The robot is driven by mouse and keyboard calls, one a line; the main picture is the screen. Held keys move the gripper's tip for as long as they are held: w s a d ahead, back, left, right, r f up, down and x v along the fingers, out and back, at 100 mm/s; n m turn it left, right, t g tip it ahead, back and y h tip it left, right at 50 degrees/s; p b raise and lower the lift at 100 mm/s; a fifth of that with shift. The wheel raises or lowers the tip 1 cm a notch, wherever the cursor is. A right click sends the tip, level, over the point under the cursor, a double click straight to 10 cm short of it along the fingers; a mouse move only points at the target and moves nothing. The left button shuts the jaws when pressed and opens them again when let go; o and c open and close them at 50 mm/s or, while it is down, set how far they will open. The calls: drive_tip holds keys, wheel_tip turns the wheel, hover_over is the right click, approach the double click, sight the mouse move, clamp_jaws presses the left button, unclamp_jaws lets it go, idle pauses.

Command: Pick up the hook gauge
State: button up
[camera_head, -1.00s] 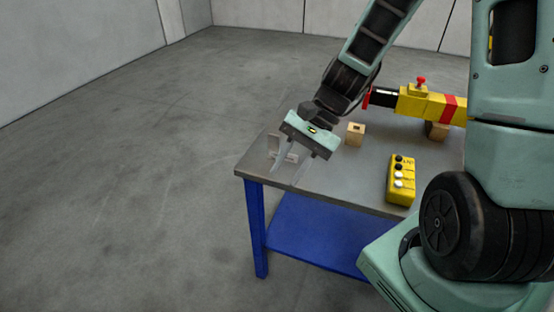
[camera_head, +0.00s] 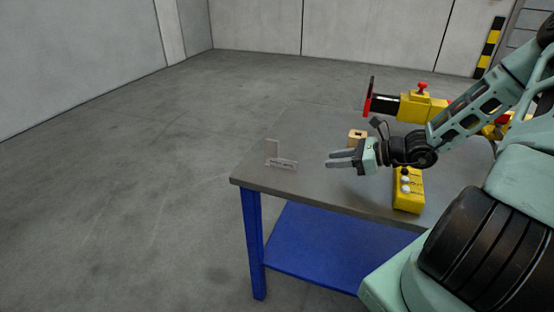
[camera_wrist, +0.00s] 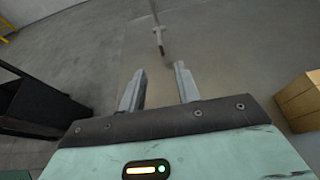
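The hook gauge (camera_head: 281,162) is a grey L-shaped piece with small dark lettering on its long leg. It sits near the left end of the grey table top (camera_head: 310,190), its short leg standing up. In the wrist view the gauge (camera_wrist: 158,38) shows small and thin, ahead of the fingers. My gripper (camera_head: 329,160) is to the right of the gauge, low over the table and pointing left at it. The fingers are apart with nothing between them, which the wrist view of my gripper (camera_wrist: 160,72) also shows. A gap separates fingertips and gauge.
A wooden block (camera_head: 356,136) stands just behind my gripper. A yellow button box (camera_head: 408,199) is to the right. A yellow and black device with a red knob (camera_head: 415,106) is at the back right. The table top between gripper and gauge is clear.

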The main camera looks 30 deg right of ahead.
sight(295, 162)
drive_tip(key=x, duration=1.3)
drive_tip(key=shift+w, duration=0.1)
clamp_jaws()
